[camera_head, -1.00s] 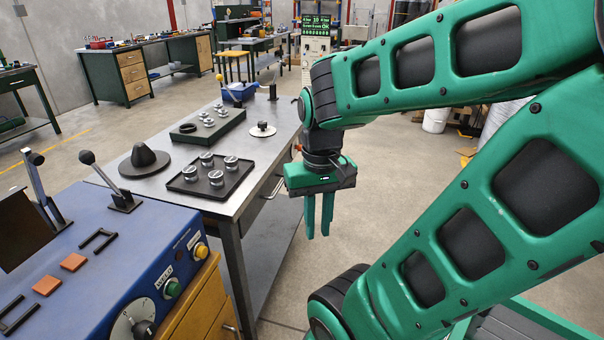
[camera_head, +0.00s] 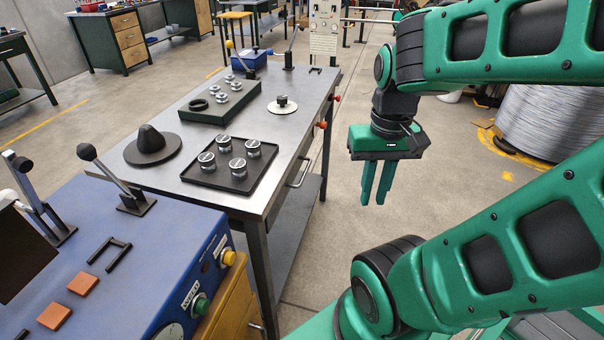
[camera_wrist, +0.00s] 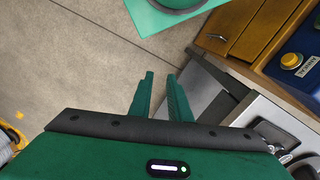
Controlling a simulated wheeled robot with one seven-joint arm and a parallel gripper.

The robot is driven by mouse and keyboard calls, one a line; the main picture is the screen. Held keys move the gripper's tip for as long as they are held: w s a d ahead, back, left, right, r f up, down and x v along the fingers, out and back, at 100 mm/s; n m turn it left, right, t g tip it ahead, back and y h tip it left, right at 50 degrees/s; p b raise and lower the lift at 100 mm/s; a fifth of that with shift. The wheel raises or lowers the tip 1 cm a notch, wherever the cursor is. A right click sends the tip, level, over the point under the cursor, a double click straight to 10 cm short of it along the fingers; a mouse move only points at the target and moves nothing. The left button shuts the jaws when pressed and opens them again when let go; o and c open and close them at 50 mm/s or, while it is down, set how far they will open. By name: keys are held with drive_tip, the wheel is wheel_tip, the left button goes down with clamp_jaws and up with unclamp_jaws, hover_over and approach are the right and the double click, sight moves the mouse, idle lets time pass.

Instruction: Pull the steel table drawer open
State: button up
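The steel table (camera_head: 262,117) stands left of my arm in the head view. Its drawer has a thin bar handle (camera_head: 298,172) on the side facing my arm, and the drawer front looks flush with the table. My gripper (camera_head: 374,202) points down in free air to the right of the handle, clearly apart from it. Its two green fingers are parted, with nothing between them. In the wrist view my fingers (camera_wrist: 159,76) are also apart and empty. A steel face of the table (camera_wrist: 252,112) shows at the right there; I cannot clearly tell the handle.
A blue control console (camera_head: 140,255) stands at the near left. A wire coil (camera_head: 548,120) is at right.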

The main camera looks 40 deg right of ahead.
drive_tip(key=w+d+f+g, duration=0.1)
drive_tip(key=w+d+f, duration=0.1)
drive_tip(key=w+f, duration=0.1)
drive_tip(key=m+t+y, duration=0.4)
drive_tip(key=t+y, duration=0.8)
drive_tip(key=t, duration=0.5)
approach(305, 172)
drive_tip(key=x, duration=1)
drive_tip(key=shift+w+d+f, duration=0.3)
drive_tip(key=shift+f, duration=0.05)
drive_tip(key=shift+c, duration=0.7)
